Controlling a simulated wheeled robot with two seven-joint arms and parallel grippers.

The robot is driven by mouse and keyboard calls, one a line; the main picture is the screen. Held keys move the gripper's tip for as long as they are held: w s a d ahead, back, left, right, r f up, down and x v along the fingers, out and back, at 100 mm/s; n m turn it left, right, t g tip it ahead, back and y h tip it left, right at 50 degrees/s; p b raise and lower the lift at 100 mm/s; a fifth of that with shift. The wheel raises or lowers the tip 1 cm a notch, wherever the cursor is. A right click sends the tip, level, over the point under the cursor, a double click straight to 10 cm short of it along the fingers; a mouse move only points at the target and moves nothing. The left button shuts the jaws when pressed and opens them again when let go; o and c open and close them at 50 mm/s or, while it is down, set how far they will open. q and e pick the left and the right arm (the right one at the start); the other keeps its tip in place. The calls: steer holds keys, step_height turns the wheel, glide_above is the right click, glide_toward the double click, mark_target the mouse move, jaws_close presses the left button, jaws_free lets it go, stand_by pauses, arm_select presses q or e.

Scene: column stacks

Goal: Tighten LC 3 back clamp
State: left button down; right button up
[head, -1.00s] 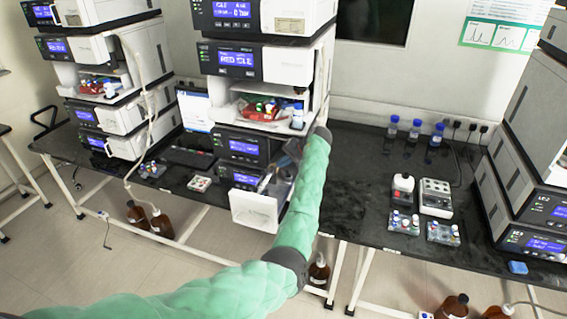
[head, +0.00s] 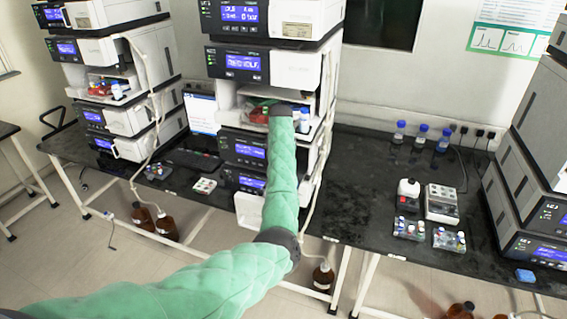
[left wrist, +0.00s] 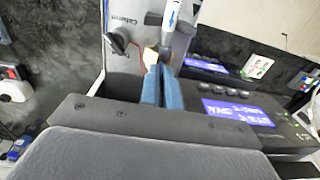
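In the left wrist view, my left gripper (left wrist: 160,72) has its two blue fingers close together, with no clear gap between them. The tips are at the lower end of a white column (left wrist: 171,20) with a blue mark, by a small pale piece (left wrist: 150,59). A grey panel (left wrist: 128,68) with printed labels and a black round knob (left wrist: 118,40) is behind them. I cannot tell which part is the back clamp. In the head view, my green-sleeved left arm reaches the middle instrument stack (head: 292,66) and hides the gripper. My right gripper is out of view.
Another instrument stack (head: 137,62) stands at the left and one (head: 535,130) at the right edge. A white open panel (head: 248,208) juts out low on the middle stack. Vial racks (head: 410,228) and blue-capped bottles (head: 421,134) stand on the black bench (head: 345,195).

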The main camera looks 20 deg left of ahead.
arm_select(q)
steer(key=a+h, duration=0.1)
steer(key=h, duration=0.1)
steer(key=a+h, duration=0.1)
steer(key=h, duration=0.1)
steer(key=shift+w+a+h, duration=0.1)
steer(key=shift+a+h, duration=0.2)
steer(key=shift+a+f+h+b, duration=0.35)
steer(key=shift+a+h, duration=0.15)
steer(key=shift+h, duration=0.7)
steer(key=shift+a+f+h+b, duration=0.25)
steer(key=shift+a+f+h, duration=0.15)
steer(key=shift+h, duration=0.8)
steer(key=shift+a, duration=0.1)
steer(key=c, duration=1.6)
jaws_free()
